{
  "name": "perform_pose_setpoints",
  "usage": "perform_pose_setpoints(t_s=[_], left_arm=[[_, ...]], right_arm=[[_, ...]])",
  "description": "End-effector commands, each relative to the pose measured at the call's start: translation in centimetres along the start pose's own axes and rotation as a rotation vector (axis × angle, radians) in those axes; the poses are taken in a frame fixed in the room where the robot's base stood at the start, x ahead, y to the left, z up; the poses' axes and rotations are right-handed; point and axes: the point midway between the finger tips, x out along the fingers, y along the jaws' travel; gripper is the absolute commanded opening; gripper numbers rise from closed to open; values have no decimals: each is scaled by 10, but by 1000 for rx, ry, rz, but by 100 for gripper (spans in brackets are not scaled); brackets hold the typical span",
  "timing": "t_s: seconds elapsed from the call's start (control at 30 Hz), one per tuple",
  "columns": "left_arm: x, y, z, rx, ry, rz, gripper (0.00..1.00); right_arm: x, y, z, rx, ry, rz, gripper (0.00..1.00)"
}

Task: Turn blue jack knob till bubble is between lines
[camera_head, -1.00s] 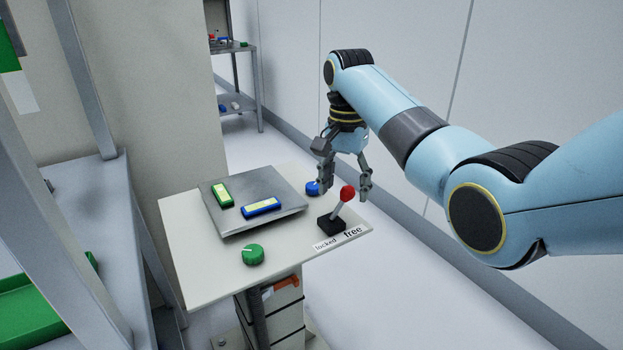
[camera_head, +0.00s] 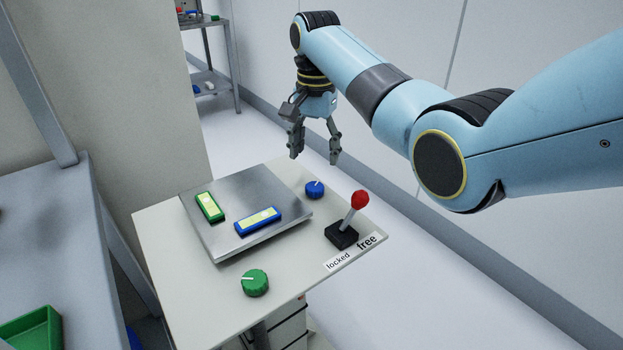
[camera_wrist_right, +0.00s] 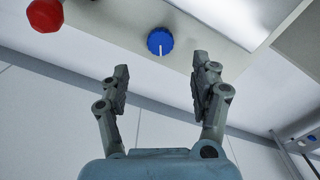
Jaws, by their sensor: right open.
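The blue jack knob (camera_head: 315,189) sits on the white table top, right of the metal plate, with a white pointer line. It also shows in the right wrist view (camera_wrist_right: 160,41), ahead of the fingers. A blue-framed level vial (camera_head: 258,220) and a green-framed one (camera_head: 209,207) lie on the metal plate (camera_head: 230,240). The blue vial shows a pale bubble, but its place between the lines is too small to tell. My right gripper (camera_head: 315,158) is open and empty, above and beyond the blue knob, apart from it. My left gripper is not in view.
A red-topped lever (camera_head: 359,199) stands on a black base near the "locked" and "free" labels, close right of the knob. A green knob (camera_head: 255,283) is at the table's front. A grey shelf (camera_head: 50,215) with a green tray (camera_head: 32,332) stands left.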

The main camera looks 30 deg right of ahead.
Motion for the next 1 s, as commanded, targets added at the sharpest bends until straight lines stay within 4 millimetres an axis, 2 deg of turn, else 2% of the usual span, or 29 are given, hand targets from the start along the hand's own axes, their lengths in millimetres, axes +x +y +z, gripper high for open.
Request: perform_pose_setpoints(t_s=[0.03,0.17,0.27,0.4,0.6,0.8,1.0], left_arm=[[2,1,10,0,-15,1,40],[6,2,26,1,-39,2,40],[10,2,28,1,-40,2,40],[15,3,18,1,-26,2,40],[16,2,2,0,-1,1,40],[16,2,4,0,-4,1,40],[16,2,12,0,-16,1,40]], right_arm=[[13,1,1,0,-3,4,63],[40,1,1,0,-3,4,63],[59,0,1,0,-2,2,63],[77,0,1,0,-2,2,63],[85,0,0,-1,0,0,63],[85,0,0,-1,0,0,63],[85,0,0,-1,0,0,39]])
